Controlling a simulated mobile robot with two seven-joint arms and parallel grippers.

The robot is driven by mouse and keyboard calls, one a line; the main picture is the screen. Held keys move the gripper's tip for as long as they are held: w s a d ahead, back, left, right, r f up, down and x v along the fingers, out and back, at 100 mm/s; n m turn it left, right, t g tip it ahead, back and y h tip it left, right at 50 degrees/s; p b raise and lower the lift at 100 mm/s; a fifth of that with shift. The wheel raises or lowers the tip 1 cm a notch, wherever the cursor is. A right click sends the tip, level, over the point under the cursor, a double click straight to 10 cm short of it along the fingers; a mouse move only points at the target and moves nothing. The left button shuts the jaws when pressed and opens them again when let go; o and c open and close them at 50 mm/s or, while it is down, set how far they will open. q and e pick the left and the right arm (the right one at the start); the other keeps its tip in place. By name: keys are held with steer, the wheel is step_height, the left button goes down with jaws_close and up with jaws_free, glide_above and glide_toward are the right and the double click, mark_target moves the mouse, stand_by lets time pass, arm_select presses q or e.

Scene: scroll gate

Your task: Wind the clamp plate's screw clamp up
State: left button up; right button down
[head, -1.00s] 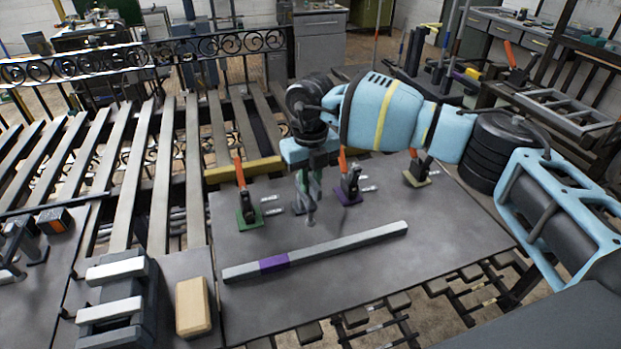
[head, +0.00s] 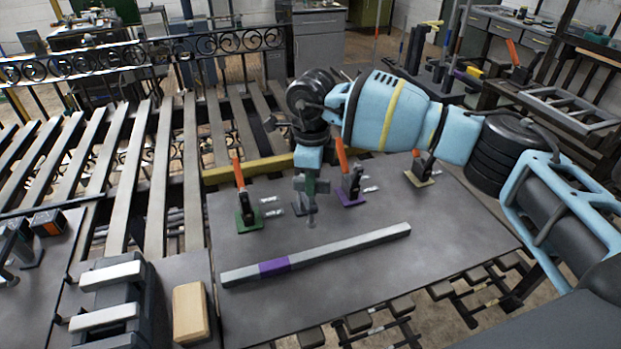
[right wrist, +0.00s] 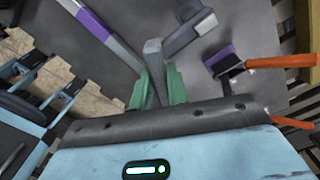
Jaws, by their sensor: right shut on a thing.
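The clamp plate (head: 400,220) is a flat grey sheet in the head view. The screw clamp (head: 311,218) stands on it near the middle, its foot showing below my right gripper (head: 309,184). My right gripper points down and is shut on the clamp's upper part, mostly hidden by the fingers. In the right wrist view, the green fingers (right wrist: 157,84) close on a grey bar-like part (right wrist: 153,52), with a grey arm of the clamp (right wrist: 188,36) beyond. A square grey bar (head: 350,244) with a purple band lies in front of the clamp. My left gripper is out of view.
Toggle clamps with orange handles stand on green (head: 247,220), purple (head: 350,196) and yellow (head: 419,178) bases behind and beside the gripper. A wooden block (head: 190,312) and a dark fixture with silver bars (head: 110,295) are at lower left. The plate's front right is clear.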

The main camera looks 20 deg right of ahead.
steer(key=n, duration=0.3)
steer(key=shift+f+n+b, duration=0.3)
steer(key=shift+b, duration=0.1)
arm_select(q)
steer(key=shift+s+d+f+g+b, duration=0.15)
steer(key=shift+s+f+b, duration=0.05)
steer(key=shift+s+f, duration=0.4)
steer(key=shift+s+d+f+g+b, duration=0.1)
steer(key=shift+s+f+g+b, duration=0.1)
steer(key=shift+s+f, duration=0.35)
arm_select(e)
steer(key=shift+s+n, duration=0.1)
steer(key=shift+n, duration=1.7)
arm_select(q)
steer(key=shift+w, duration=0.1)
arm_select(e)
steer(key=c, duration=1.4)
jaws_free()
steer(key=shift+r, duration=0.1)
steer(key=shift+o, duration=0.2)
steer(key=shift+r, duration=0.1)
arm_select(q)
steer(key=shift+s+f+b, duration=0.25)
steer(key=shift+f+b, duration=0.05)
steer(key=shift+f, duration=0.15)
arm_select(e)
steer(key=shift+r, duration=3.9)
